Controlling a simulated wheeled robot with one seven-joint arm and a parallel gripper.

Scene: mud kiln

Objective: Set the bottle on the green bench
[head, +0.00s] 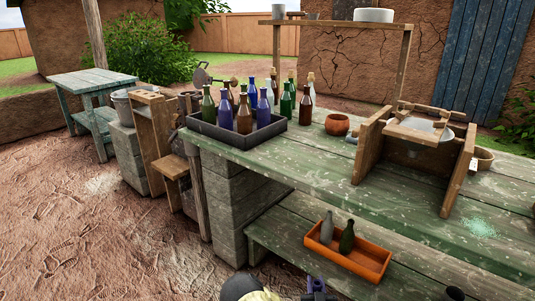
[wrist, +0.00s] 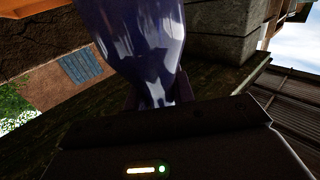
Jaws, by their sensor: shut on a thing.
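A dark purple-blue glass bottle (wrist: 135,40) fills the upper middle of the wrist view. My gripper (wrist: 158,100) is shut on its narrow neck. The green bench (head: 330,178) has a worn, paint-flaked plank top and runs from the middle to the right of the head view. The bottle is apart from its top.
A dark tray (head: 230,139) with several bottles stands at the bench's far left end. An orange tray (head: 370,270) with two bottles sits on the lower shelf. The bench's front middle is clear.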

